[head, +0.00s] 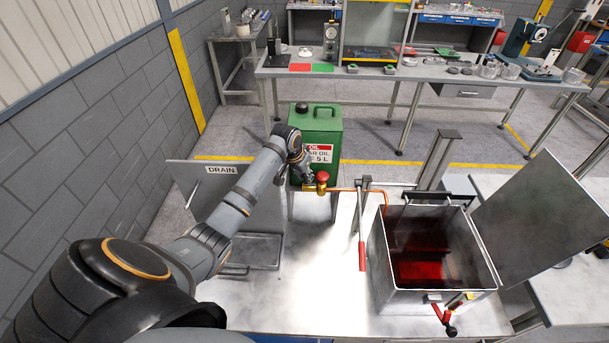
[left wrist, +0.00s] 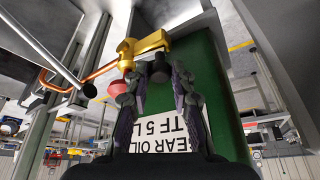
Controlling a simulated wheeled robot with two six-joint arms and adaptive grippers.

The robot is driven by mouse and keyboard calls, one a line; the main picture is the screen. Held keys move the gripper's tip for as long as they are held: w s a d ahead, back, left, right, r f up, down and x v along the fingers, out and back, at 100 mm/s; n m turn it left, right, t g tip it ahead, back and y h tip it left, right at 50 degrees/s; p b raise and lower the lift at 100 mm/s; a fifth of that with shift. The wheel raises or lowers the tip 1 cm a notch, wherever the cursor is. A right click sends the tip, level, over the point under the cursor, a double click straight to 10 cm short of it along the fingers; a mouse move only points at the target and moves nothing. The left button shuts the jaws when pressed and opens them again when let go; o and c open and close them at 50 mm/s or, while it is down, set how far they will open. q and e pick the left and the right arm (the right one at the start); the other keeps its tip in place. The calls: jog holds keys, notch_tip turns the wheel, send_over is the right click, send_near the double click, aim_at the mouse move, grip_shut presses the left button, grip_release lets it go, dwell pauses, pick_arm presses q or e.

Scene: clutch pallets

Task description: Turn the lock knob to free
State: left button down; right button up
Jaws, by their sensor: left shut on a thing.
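A brass valve (head: 321,188) with a red knob (head: 322,176) sits in front of the green oil can (head: 327,131). In the left wrist view the brass body (left wrist: 150,43) is at the top, with the red knob (left wrist: 121,88) left of my fingers. A small dark knob (left wrist: 158,68) sits below the brass body, between my fingertips; I take it to be the lock knob. My left gripper (head: 308,177) is shut on it, and its fingers (left wrist: 160,82) flank it. Its turn position cannot be read. My right gripper is not in view.
A copper pipe (head: 345,190) runs right from the valve. A red-handled lever (head: 362,255) stands between it and an open metal box (head: 400,295) with dark red liquid. A DRAIN panel (head: 190,180) is at left. The bench top (head: 320,290) is clear in front.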

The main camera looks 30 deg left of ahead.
pick_arm(q)
jog(key=m, duration=0.1)
jog(key=m+h, duration=0.1)
jog(key=m, duration=0.1)
jog(key=m+h, duration=0.1)
jog(key=m, duration=0.1)
jog(key=shift+a, duration=0.25)
jog(key=shift+m, duration=0.4)
jog(key=c, duration=1.4)
grip_release()
jog(key=shift+w+g, duration=0.1)
jog(key=shift+g, duration=0.2)
jog(key=v, duration=1.2)
jog(key=shift+a, duration=0.1)
